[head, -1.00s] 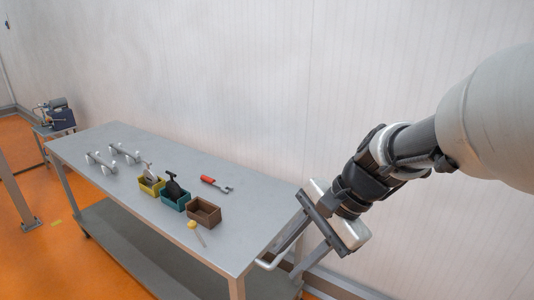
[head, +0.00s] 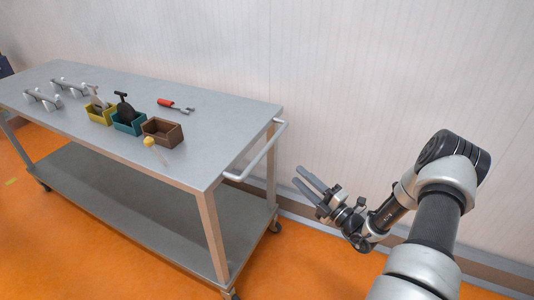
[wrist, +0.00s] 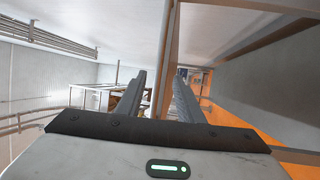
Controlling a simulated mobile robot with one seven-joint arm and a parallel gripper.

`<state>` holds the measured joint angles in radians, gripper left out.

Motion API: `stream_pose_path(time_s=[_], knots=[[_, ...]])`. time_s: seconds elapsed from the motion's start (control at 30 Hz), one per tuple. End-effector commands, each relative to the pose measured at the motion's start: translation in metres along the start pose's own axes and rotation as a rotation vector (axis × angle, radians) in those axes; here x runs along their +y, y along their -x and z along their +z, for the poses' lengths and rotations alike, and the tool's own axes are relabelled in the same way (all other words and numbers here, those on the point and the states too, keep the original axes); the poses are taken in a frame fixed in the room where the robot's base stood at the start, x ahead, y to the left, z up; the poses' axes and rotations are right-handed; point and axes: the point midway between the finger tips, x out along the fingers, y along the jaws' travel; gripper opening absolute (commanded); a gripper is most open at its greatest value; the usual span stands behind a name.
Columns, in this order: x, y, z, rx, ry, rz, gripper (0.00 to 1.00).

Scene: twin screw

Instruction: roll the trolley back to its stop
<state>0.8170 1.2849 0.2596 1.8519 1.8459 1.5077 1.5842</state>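The trolley (head: 225,110) is a grey metal table on casters, with a lower shelf (head: 130,195). It stands along the wall in the left and middle of the head view, and its far left end is cut off. Its bar handle (head: 262,152) sticks out at the right end. My gripper (head: 297,175) is to the right of the handle, apart from it, with its fingers pointing toward the trolley. In the wrist view the two fingers (wrist: 158,78) stand apart with nothing held between them. I cannot make out a stop in these frames.
On the trolley top are a yellow bin (head: 101,115), a teal bin (head: 128,124), a brown bin (head: 162,132), a red-handled tool (head: 175,105), a yellow-handled tool (head: 152,145) and metal brackets (head: 42,99). The wall is close behind. Orange floor (head: 290,260) is clear in front.

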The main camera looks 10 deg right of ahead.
Motion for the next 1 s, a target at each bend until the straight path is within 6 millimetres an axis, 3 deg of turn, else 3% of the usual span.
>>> stream_pose_path(time_s=[0.17,0.7,1.0], knots=[[-0.002,-0.015,0.001,-0.006,-0.009,0.004,0.34],[-0.002,-0.129,0.000,-0.001,-0.004,0.004,0.34],[-0.001,-0.168,0.002,-0.005,-0.006,0.002,0.34]])
